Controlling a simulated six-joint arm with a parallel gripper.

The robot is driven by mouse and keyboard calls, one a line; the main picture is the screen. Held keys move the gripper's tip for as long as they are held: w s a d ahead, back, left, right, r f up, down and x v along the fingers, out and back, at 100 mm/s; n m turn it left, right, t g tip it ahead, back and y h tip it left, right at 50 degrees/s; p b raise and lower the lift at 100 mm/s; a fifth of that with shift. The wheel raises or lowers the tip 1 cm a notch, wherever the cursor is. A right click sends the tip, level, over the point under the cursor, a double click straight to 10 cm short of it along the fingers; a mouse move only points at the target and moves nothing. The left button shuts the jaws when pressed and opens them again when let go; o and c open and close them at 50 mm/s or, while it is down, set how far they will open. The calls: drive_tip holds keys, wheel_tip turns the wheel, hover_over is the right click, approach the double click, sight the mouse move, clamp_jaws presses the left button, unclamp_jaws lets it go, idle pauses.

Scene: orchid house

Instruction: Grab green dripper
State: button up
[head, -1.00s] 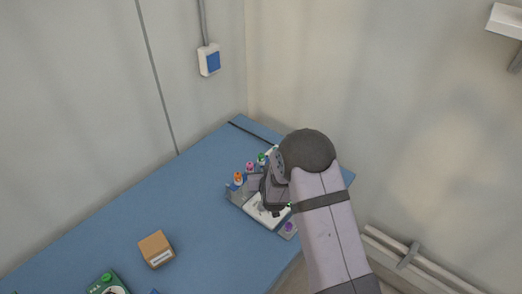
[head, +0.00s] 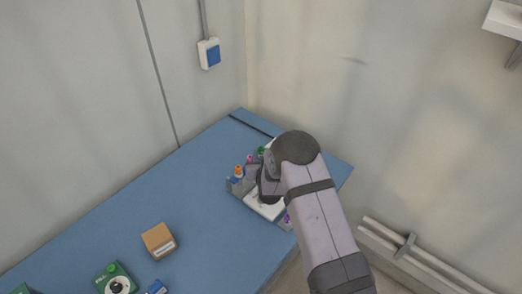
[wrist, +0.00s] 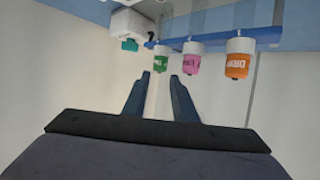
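The green dripper (wrist: 162,58) hangs into the wrist view, which looks upside down, in a row with a pink dripper (wrist: 191,60) and an orange dripper (wrist: 236,63). My gripper (wrist: 160,82) is open and empty. Its two fingertips point at the green dripper, which lies just beyond them, roughly in line with the gap. In the head view the green dripper (head: 261,150) shows at the far end of the row, by the pink (head: 249,159) and orange (head: 238,171) ones. My wrist hides much of the rack and the fingertips there.
A white body with a teal part (wrist: 129,45) sits beside the green dripper. Walls stand close behind the table. The table's left middle is clear.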

sight(261, 150)
drive_tip(key=shift+p+x, duration=1.15)
drive_tip(key=shift+x, duration=0.1)
drive_tip(key=shift+p+x, duration=0.4)
drive_tip(key=shift+x, duration=0.9)
drive_tip(key=shift+f, duration=0.2)
clamp_jaws()
